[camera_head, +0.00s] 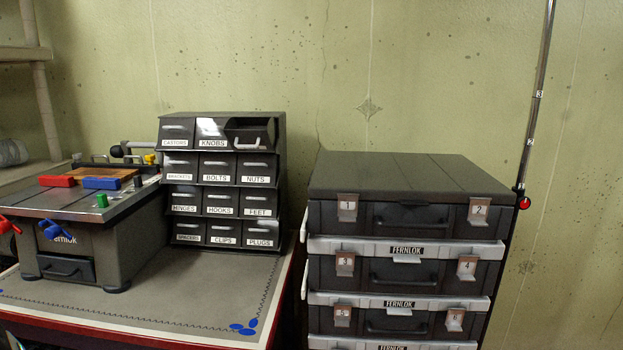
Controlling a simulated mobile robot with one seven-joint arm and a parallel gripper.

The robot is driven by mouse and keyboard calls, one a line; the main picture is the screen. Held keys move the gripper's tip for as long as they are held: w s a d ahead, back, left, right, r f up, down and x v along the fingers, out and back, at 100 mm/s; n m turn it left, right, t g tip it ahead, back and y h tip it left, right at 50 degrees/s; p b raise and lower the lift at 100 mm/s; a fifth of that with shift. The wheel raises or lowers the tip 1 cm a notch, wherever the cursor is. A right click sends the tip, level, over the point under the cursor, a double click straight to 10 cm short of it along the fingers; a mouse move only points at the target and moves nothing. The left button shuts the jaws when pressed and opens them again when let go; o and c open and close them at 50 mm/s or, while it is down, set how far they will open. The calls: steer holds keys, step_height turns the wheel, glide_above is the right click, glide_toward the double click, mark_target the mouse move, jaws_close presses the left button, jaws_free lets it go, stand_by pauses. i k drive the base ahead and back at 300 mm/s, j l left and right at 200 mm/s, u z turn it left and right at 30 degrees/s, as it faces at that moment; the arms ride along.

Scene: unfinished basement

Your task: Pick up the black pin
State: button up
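I cannot make out a black pin for certain. A grey box-shaped bench unit (75,262) marked "Fernlok" stands on the table at the left. On its top are a red block (57,181), a blue block (101,183), a green peg (101,201) and small dark pieces (138,182) near its right edge. These dark pieces are too small to tell apart. A dark cylinder (117,151) shows at the unit's back right, beside a yellow piece (150,158). My gripper is not in view.
A dark cabinet of labelled small drawers (222,180) stands behind and right of the unit; its top right drawer is open. A stack of dark latched cases (408,178) stands right of the table (180,300). A thin upright pole (533,110) is at the right. The table's front right is mostly clear.

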mark_target(138, 179)
steer(key=i+j+u, duration=0.2)
steer(key=u, duration=0.25)
steer(key=i+j+u, duration=0.1)
steer(key=i+u, duration=0.35)
steer(key=i+j+z, duration=0.1)
steer(key=j+z, duration=0.35)
steer(key=j, duration=0.45)
